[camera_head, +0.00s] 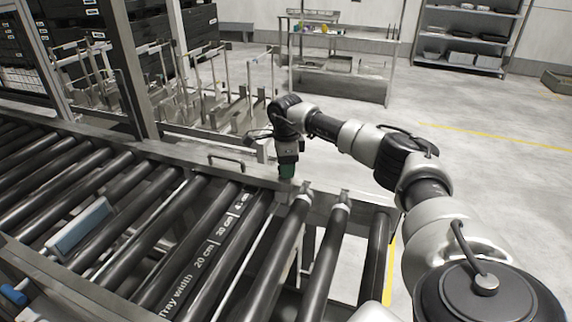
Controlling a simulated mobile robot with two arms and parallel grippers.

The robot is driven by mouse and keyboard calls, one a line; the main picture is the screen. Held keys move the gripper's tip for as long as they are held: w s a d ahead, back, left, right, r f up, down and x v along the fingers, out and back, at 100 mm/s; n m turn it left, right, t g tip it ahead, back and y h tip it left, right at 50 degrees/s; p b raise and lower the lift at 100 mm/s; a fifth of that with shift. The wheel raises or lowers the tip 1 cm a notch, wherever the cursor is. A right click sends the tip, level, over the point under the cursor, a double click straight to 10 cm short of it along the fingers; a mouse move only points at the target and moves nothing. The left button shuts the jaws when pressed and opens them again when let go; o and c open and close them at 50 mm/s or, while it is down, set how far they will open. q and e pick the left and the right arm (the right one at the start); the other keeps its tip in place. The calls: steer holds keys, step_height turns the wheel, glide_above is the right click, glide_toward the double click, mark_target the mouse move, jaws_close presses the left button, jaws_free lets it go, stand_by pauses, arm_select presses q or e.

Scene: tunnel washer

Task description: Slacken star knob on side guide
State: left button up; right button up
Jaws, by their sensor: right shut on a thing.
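My right gripper (287,174) points down at the far side rail (325,193) of the roller conveyor, close to its right end. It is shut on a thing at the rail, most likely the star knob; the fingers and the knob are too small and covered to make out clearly. A dark green part shows at the gripper's lower end. The rail is a grey metal beam along the far edge of the rollers. My left gripper is not in view.
Black rollers (187,262), one marked with tray widths, fill the lower left. A blue-grey block (82,229) lies over the rollers at left. A metal handle (226,160) stands on the rail left of my gripper. Wire racks and a steel table (340,75) stand behind.

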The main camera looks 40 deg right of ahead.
steer(key=n, duration=0.5)
steer(key=shift+r+n, duration=0.1)
steer(key=shift+n, duration=0.3)
stand_by(0.4)
steer(key=o, duration=0.9)
step_height(320, 180, up, 11)
steer(key=shift+f+b, duration=0.1)
steer(key=shift+b, duration=0.75)
